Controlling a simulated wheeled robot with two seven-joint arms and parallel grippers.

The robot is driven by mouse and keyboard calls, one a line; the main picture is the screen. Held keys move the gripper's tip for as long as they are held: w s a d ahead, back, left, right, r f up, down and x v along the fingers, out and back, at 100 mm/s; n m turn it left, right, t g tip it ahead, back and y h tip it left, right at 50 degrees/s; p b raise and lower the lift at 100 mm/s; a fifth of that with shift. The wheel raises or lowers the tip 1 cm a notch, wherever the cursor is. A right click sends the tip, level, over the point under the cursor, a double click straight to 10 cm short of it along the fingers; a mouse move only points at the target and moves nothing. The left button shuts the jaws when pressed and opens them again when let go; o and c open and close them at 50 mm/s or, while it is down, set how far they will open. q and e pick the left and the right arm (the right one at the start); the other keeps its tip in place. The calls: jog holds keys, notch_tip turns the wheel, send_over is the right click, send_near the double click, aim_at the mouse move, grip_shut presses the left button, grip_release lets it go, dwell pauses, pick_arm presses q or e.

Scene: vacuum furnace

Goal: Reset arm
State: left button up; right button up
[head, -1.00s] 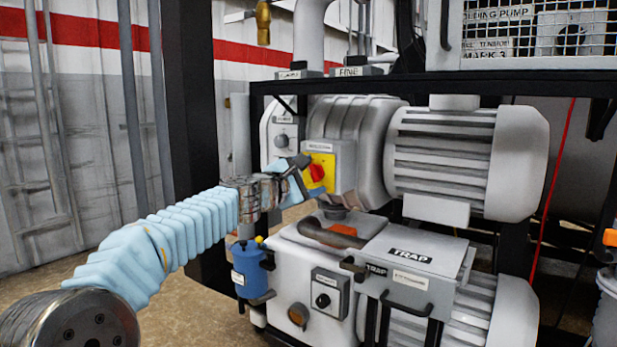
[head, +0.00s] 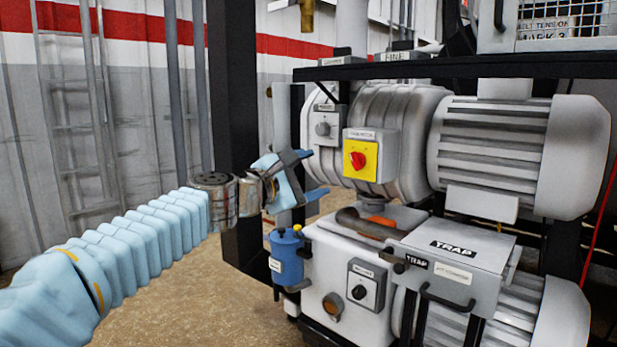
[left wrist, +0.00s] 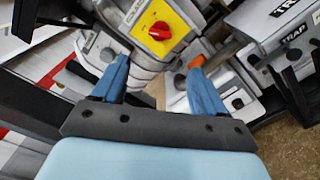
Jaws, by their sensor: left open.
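My left gripper (head: 318,174) is open and empty, left of the pump in the head view, with its arm in a pale blue sleeve coming in from the left. In the left wrist view its two blue fingers (left wrist: 160,80) are spread apart with nothing between them. A red rotary switch (head: 357,160) on a yellow plate (head: 369,172) is on the pump front, to the right of the gripper and apart from it. The switch also shows in the left wrist view (left wrist: 160,31), beyond the fingers. My right gripper is not in view.
A black post (head: 234,110) stands just behind the gripper. A blue canister (head: 286,258) is below it. The grey TRAP box (head: 450,262) and a motor (head: 515,150) are at right. The floor (head: 190,300) at lower left is clear.

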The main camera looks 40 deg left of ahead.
pick_arm(q)
jog(key=shift+s, duration=0.1)
dwell(0.4)
